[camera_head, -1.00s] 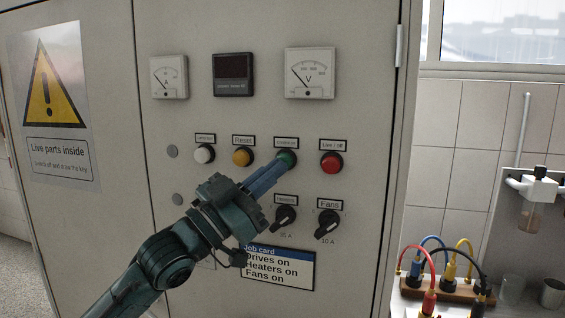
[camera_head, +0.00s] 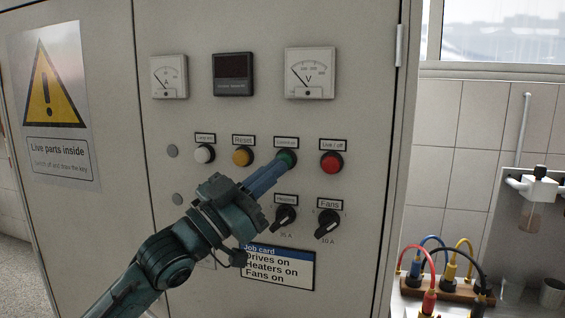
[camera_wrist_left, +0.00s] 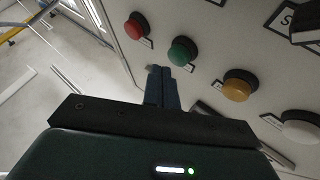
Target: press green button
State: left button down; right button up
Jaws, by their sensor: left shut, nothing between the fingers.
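The green button (camera_head: 287,158) sits in the row of buttons on the grey cabinet door, between the yellow and red buttons. My left gripper (camera_head: 277,167) is shut and empty, with its fingertips at the lower left edge of the green button in the head view. In the left wrist view the shut fingers (camera_wrist_left: 158,72) point at the panel just beside the green button (camera_wrist_left: 182,51). I cannot tell whether they touch it. My right gripper is not in view.
A white button (camera_head: 204,154), yellow button (camera_head: 242,156) and red button (camera_head: 331,162) flank it. Two black rotary knobs (camera_head: 284,218) (camera_head: 328,224) and a job card (camera_head: 279,268) are below. Meters (camera_head: 309,73) are above. A bench with coloured leads (camera_head: 430,300) stands at right.

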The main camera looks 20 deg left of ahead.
pick_arm(q)
jog(key=shift+w, duration=0.1)
dwell(0.5)
jog(key=shift+w+p, duration=0.3)
jog(key=shift+w, duration=0.05)
jog(key=shift+w, duration=0.45)
dwell(0.6)
jog(key=shift+s, duration=0.85)
jog(key=shift+s+a+p, duration=0.1)
jog(key=shift+s+p, duration=0.2)
jog(key=shift+s, duration=2.25)
jog(key=shift+w+f, duration=0.1)
